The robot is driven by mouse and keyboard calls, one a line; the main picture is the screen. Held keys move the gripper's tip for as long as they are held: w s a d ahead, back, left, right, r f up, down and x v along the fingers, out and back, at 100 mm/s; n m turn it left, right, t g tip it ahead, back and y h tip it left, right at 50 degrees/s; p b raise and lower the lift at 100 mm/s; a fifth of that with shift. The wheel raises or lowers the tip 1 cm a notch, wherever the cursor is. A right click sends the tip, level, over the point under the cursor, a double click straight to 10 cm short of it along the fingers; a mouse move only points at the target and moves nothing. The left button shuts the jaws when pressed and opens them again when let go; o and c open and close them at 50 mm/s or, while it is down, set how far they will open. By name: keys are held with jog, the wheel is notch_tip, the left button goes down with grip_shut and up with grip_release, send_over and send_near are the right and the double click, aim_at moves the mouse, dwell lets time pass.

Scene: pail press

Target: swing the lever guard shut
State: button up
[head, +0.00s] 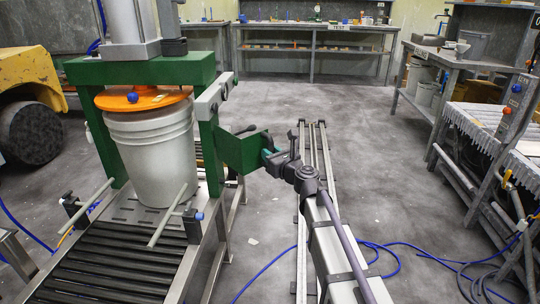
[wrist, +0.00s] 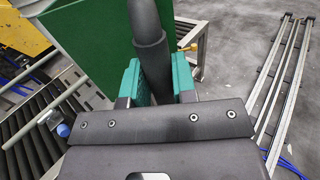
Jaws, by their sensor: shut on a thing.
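The lever guard (head: 236,152) is a green panel at the right post of the press. It stands out from the post toward my arm, at an angle; in the wrist view the green panel (wrist: 85,40) fills the upper left. My gripper (head: 268,154) is at the panel's right side. In the wrist view its teal fingers (wrist: 153,85) are shut on a dark grey round bar (wrist: 149,50), which runs up out of the picture. How the bar joins the guard is hidden. A dark lever end (head: 247,129) shows above the panel in the head view.
A white pail (head: 150,155) with an orange lid (head: 142,99) stands under the green press frame (head: 140,69). A roller conveyor (head: 105,260) runs toward the front left. Blue hoses (head: 400,250) lie on the floor at right. Open floor lies between my rail and the right bench (head: 470,65).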

jog(key=shift+w+d, duration=0.25)
jog(key=shift+w, duration=0.55)
jog(key=shift+w+d, duration=0.3)
jog(key=shift+w, duration=0.5)
jog(key=shift+w+d, duration=0.25)
jog(key=shift+w, duration=0.55)
jog(key=w, duration=0.5)
jog(key=shift+w+d, duration=0.1)
jog(key=shift+d, duration=0.05)
jog(key=o, duration=0.9)
jog(key=shift+o, duration=0.2)
